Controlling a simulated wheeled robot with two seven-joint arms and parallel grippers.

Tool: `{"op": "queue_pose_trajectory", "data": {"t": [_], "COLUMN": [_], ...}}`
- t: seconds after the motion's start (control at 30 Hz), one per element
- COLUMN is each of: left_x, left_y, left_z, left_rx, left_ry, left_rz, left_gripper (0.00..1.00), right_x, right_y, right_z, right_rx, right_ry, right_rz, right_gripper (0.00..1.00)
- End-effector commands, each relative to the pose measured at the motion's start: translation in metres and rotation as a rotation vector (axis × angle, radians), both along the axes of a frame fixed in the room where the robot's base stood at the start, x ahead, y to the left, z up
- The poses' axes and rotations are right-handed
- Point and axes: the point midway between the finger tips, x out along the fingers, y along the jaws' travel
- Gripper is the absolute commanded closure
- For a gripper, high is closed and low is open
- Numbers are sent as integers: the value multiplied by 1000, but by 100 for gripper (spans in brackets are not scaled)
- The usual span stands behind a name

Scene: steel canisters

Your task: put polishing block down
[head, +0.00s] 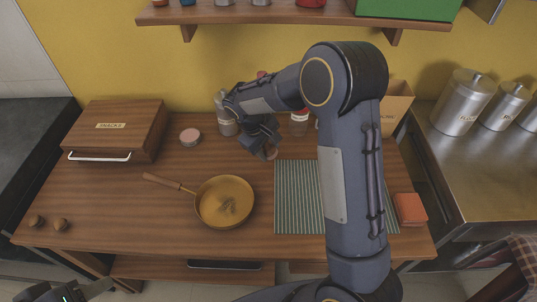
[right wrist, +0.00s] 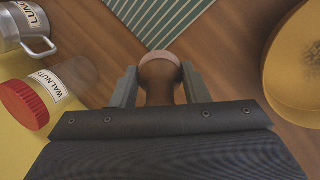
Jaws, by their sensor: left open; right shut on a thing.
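The polishing block (right wrist: 160,74) appears to be the brown, wood-coloured piece with a rounded pinkish end in the right wrist view. My right gripper (right wrist: 160,82) is shut on it, with one finger on each side. In the head view the held piece (head: 270,152) shows small below my right gripper (head: 264,143), over the back middle of the table, between the pan and the striped mat. My forearm covers part of that area. I cannot tell whether the block touches the table. My left gripper (head: 75,293) is open and empty at the lower left, before the table's front edge.
A brass pan (head: 241,211) and a green striped mat (head: 291,205) lie in front. A steel container (right wrist: 32,25) and a red-lidded walnuts jar (right wrist: 30,100) stand close by. A snacks box (head: 118,125) is at left, an orange-red block (head: 409,209) at right. A shelf (head: 240,15) hangs above.

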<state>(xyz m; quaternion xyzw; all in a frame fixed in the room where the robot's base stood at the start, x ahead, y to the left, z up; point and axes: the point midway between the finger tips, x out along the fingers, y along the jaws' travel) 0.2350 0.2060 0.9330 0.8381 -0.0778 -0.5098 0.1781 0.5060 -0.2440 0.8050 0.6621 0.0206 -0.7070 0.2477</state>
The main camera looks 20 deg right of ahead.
Motion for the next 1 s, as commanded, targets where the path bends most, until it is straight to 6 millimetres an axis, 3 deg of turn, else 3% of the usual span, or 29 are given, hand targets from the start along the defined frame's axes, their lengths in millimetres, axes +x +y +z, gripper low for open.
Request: {"op": "queue_pose_trajectory", "data": {"t": [0.17,0.4,0.77,0.8,0.87,1.0], "left_x": [0,0,0,0,0,0], "left_y": [0,0,0,0,0,0], "left_z": [0,1,-4,-2,-2,-2], "left_rx": [0,0,0,0,0,0], "left_ry": [0,0,0,0,0,0], "left_rz": [0,0,0,0,0,0], "left_gripper": [54,54,54,54,54,54], "right_x": [6,7,7,7,7,7], "right_y": [-5,-6,-6,-6,-6,-5], "right_z": [-10,-42,-47,-45,-45,-45], "right_rx": [-1,-1,0,0,0,1], "right_ry": [1,2,0,0,0,1], "right_rz": [-2,0,0,0,0,1], "right_gripper": [81,81,81,55,50,50]}}
